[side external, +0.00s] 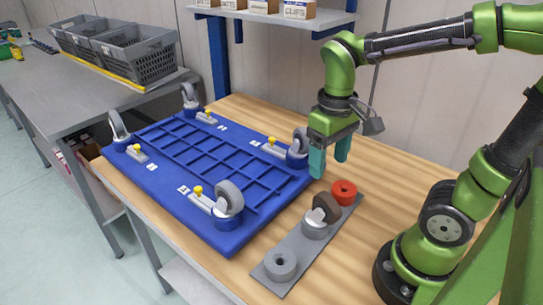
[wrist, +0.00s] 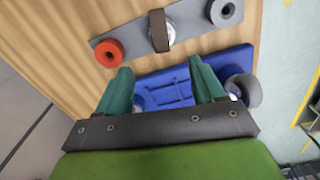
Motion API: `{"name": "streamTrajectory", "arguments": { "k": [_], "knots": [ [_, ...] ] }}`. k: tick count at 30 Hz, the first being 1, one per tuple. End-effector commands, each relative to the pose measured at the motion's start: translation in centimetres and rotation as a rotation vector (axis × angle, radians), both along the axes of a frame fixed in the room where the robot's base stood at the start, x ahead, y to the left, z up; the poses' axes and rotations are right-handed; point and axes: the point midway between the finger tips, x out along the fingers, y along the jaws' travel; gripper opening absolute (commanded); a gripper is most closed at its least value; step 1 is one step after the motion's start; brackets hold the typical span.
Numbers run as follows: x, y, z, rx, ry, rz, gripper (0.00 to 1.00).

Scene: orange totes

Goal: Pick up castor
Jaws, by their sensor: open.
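A castor with a brown wheel (side external: 326,206) sits on the middle of a grey strip (side external: 302,240) on the wooden table. It also shows in the wrist view (wrist: 159,31), beyond my fingertips. My gripper (side external: 330,169) is open and empty, with two teal fingers pointing down. It is above and behind the castor, near the right corner of the blue board (side external: 226,242). In the wrist view, my gripper (wrist: 160,68) has a clear gap between its fingers, with part of the blue board showing through it. The castor is apart from the fingers.
A red ring (side external: 344,191) and a grey ring (side external: 281,265) sit at the strip's two ends. Grey-wheeled castors stand at the board's corners, one (side external: 229,196) near the strip and another (side external: 299,143) beside my gripper. Grey crates (side external: 150,62) stand on a side table.

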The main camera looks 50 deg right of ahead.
Motion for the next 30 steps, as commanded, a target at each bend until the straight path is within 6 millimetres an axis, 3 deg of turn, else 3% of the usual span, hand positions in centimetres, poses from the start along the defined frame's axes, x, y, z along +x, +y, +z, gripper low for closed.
{"name": "streamTrajectory", "arguments": {
  "k": [3,9,17,25,30],
  "knots": [
    [-0.2,0.0,-2.9,0.001,0.007,-0.002,0.68],
    [-0.1,0.0,-6.6,0.002,0.004,-0.002,0.68],
    [-0.1,0.1,-8.6,0.002,0.002,-0.003,0.68],
    [-0.4,0.3,-12.5,0.002,0.004,-0.002,0.68],
    [-0.3,0.3,-13.4,0.002,-0.001,-0.003,0.68]
  ]
}}
